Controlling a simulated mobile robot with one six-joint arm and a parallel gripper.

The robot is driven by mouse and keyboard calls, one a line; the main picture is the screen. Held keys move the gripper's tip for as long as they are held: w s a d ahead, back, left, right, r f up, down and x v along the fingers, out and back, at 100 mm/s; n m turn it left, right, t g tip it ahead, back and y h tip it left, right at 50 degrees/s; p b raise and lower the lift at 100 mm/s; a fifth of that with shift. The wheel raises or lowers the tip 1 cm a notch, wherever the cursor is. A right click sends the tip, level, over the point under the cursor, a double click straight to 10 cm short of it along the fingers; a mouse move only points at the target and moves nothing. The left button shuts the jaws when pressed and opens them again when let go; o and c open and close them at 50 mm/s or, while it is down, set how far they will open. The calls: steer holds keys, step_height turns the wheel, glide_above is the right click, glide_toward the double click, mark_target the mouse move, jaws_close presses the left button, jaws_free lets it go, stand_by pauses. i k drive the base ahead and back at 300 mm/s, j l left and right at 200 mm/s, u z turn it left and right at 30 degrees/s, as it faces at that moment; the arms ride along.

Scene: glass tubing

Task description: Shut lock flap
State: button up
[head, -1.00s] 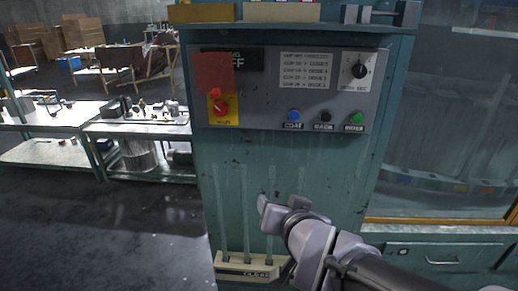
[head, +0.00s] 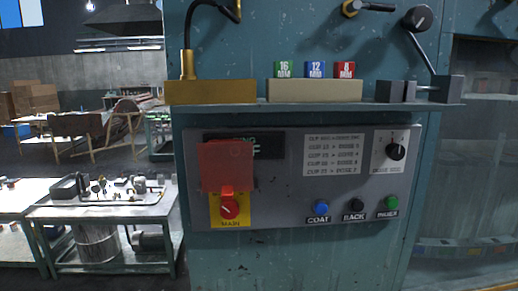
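The lock flap (head: 224,166) is a see-through red plate on the grey control panel (head: 275,205). It stands above the red MAIN switch (head: 229,208) and overlaps the left part of the dark display (head: 268,146). A small red tab at its lower end meets the top of the yellow MAIN plate (head: 230,223). The MAIN knob itself is uncovered. My gripper is not in this view, so I cannot see whether it is open or shut.
Blue, black and green buttons (head: 353,205) and a rotary selector (head: 396,151) sit on the panel's right. A shelf (head: 440,106) above carries a brass block (head: 210,92) and coloured size tags (head: 315,69). Workbenches (head: 100,205) stand at the left.

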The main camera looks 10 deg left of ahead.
mark_target(224, 164)
steer(key=i+j+z, duration=0.15)
steer(key=j+z, duration=0.2)
steer(key=j, duration=0.2)
steer(key=i+j+z, duration=0.1)
steer(key=j+z, duration=0.25)
steer(key=j, duration=0.2)
steer(key=j+z, duration=0.35)
steer(key=j, duration=0.25)
steer(key=j+z, duration=0.35)
steer(key=j, duration=0.25)
steer(key=k+j+z, duration=0.2)
steer(key=j+z, duration=0.2)
steer(key=j, duration=0.15)
steer(key=k+j+z, duration=0.2)
steer(key=j+z, duration=0.15)
steer(key=j, duration=0.2)
